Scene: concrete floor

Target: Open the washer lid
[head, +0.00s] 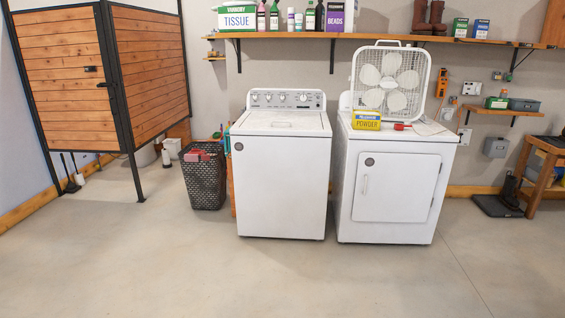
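The washer (282,185) is a white top-loading machine standing against the back wall, left of a white dryer. Its lid (283,122) is flat on top and closed, with a small handle mark near the back. A control panel with several knobs (286,99) rises behind the lid. Nothing lies on the lid. The washer is some distance ahead across the floor. Neither my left gripper nor my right gripper shows in the head view.
The dryer (393,190) stands to the right, with a white box fan (390,79) and a yellow powder box (366,120) on top. A dark basket (205,180) stands left of the washer. A shelf (370,38) runs above. The concrete floor (280,275) in front is clear.

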